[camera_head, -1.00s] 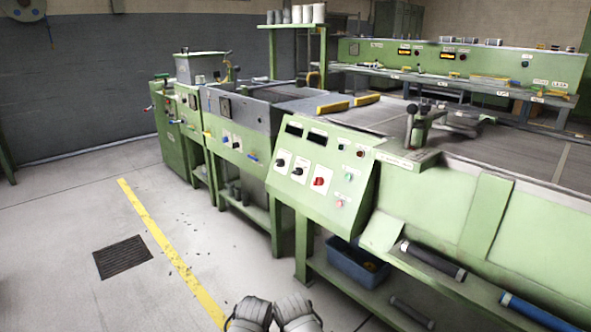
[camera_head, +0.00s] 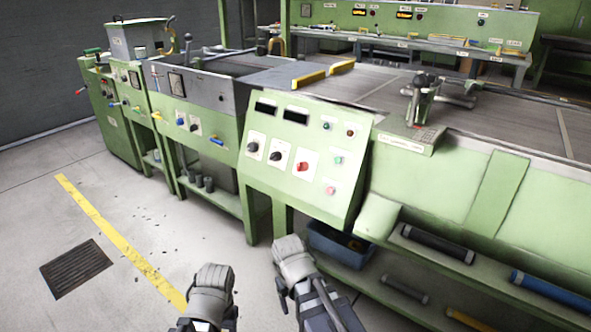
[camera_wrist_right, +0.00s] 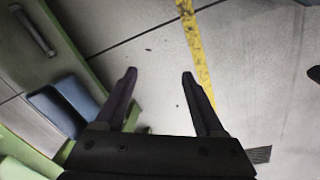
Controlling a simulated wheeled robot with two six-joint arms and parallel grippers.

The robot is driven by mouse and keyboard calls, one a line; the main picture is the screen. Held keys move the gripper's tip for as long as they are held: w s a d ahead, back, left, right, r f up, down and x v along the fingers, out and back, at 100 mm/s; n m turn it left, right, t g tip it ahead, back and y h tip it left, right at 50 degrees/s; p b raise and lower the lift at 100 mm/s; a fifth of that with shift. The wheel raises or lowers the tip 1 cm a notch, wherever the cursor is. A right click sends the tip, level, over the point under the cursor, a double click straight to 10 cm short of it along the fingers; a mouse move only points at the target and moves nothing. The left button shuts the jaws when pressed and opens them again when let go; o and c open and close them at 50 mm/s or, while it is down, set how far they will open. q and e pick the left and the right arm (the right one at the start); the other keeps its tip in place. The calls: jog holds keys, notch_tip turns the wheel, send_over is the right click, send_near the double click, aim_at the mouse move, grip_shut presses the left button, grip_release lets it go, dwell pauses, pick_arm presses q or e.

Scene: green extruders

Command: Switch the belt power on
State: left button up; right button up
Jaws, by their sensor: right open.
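The green sloped control panel (camera_head: 300,150) is in the middle of the head view. It has two black knobs (camera_head: 275,156), a red knob (camera_head: 302,167), a green button (camera_head: 338,160) and a pinkish button (camera_head: 330,190). The labels are too small to read, so I cannot tell which control is the belt power. My right gripper is open and empty in the wrist view (camera_wrist_right: 158,76), over the floor. In the head view my right arm is low, in front of the panel. My left gripper (camera_head: 205,318) is low at the bottom edge; its fingers are unclear.
A blue bin (camera_head: 335,248) and dark rollers (camera_head: 437,243) lie on the shelf under the machine. The conveyor belt (camera_head: 390,85) runs behind the panel. Clear floor with a yellow line (camera_head: 120,243) and a drain grate (camera_head: 75,268) lies to the left.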

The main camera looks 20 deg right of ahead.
jog(key=w+d+r+n+t+h, duration=0.1)
jog(key=w+d+r+n+h, duration=0.1)
jog(key=w+d+n+h, duration=0.4)
jog(key=n+t+h, duration=0.8)
jog(key=n, duration=0.6)
send_near(301, 167)
jog(key=w, duration=0.1)
jog(key=shift+f+x, duration=0.2)
jog(key=shift+x, duration=1.85)
jog(key=shift+f+x, duration=0.15)
jog(key=shift+x, duration=1.9)
jog(key=shift+c, duration=0.4)
grip_shut()
